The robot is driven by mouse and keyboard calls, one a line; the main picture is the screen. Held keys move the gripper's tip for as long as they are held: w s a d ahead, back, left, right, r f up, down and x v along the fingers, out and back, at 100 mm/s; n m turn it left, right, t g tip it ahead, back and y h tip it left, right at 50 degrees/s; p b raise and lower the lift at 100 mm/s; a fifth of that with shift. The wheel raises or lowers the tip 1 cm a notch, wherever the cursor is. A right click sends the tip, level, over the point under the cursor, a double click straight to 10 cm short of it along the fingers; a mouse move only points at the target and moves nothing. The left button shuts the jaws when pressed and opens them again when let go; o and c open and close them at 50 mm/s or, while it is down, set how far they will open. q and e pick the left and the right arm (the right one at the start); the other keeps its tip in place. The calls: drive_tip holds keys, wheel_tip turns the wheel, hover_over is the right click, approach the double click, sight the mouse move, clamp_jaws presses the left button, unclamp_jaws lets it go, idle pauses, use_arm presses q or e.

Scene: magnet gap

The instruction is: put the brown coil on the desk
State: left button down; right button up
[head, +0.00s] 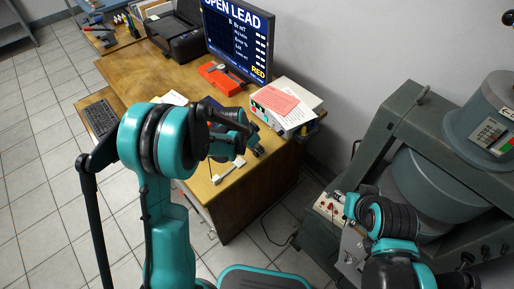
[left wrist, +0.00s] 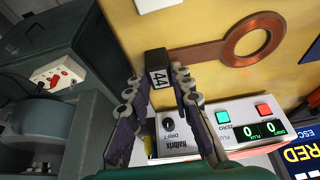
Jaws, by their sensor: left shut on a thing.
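The brown coil (left wrist: 252,38) is a flat copper-coloured ring on a brown strip ending in a black block (left wrist: 158,62) marked 44. My left gripper (left wrist: 158,88) is shut on this block. The ring shows over the yellowish desk top (left wrist: 208,18) in the left wrist view; I cannot tell if it touches the desk. In the head view my left gripper (head: 256,150) is over the near right part of the desk (head: 130,68), and the coil is not clearly visible. My right gripper (head: 340,203) is by the grey magnet machine; its jaws are too small to read.
A white meter (left wrist: 240,122) with green digits stands close to my left gripper. Papers (head: 280,103) lie on boxes at the desk's right edge. A monitor (head: 238,40), red-orange item (head: 220,78), printer (head: 172,38) and keyboard (head: 100,117) stand on the desk.

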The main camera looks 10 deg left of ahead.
use_arm(q)
drive_tip(key=c, duration=1.3)
unclamp_jaws()
drive_tip(key=shift+c, duration=0.2)
drive_tip(key=shift+r+p, duration=0.35)
drive_tip(key=shift+p, duration=0.05)
drive_tip(key=s+a+r+n+t+y+p, duration=0.1)
drive_tip(key=s+a+r+n+p, duration=0.1)
drive_tip(key=s+r, duration=0.65)
drive_tip(key=s+a+r+n+p, duration=0.15)
drive_tip(key=s+r, duration=0.35)
drive_tip(key=r, duration=0.6)
drive_tip(key=s+a+r+n+t+y, duration=0.1)
drive_tip(key=s+a+n+t, duration=0.1)
drive_tip(key=s, duration=0.8)
drive_tip(key=shift+s+a+r+n+t+y+p, duration=0.2)
drive_tip(key=shift+s+a+n+t+y+p, duration=0.25)
drive_tip(key=shift+n, duration=0.6)
drive_tip(key=shift+a, duration=0.1)
